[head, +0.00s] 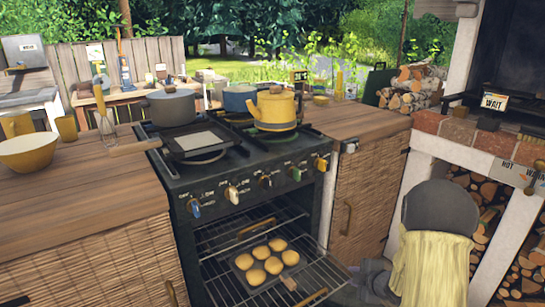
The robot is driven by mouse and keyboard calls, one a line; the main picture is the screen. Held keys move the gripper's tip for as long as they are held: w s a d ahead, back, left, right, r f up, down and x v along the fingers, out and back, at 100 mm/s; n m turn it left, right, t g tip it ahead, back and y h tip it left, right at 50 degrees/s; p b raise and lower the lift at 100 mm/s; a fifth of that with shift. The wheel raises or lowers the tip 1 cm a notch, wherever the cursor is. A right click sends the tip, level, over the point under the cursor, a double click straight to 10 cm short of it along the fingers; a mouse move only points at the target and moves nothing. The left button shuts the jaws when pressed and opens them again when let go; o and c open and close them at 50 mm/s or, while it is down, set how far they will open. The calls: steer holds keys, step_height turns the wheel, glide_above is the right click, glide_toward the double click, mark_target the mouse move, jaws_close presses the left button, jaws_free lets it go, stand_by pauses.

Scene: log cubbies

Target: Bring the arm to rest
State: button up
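A grey jointed shape that looks like the end of my arm, with my gripper (368,280), shows at the bottom right of centre, beside the right end of the pulled-out oven rack (318,277). Its fingers are too small and unclear to tell open from shut, and I see nothing clearly held. A dark rounded shape with pale yellow cloth-like folds stands to its right and hides part of the view. The oven (245,215) is open. A small dark tray (247,281) with several golden buns (266,262) sits on the rack.
A yellow kettle (275,110), a grey pot (171,107) and a blue pot (238,98) stand on the stove. Wooden counters flank it, with a yellow bowl (28,152) at left. A brick-topped log cubby (525,205) bounds the right side.

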steer(key=s+a+r+m+g+h, duration=0.1)
steer(key=s+a+r+m+g, duration=0.15)
steer(key=s+m, duration=0.45)
steer(key=s+a+r+m+g+h, duration=0.15)
steer(key=s+a+r+m, duration=0.25)
steer(key=s, duration=0.4)
steer(key=s+a+r+m+g+h, duration=0.1)
steer(key=s+a+r+m+g, duration=0.25)
steer(key=s+m, duration=0.35)
step_height(320, 180, up, 33)
steer(key=n+p, duration=0.1)
steer(key=p, duration=3.2)
steer(key=shift+s+d+f, duration=0.15)
steer(key=shift+s+d, duration=0.25)
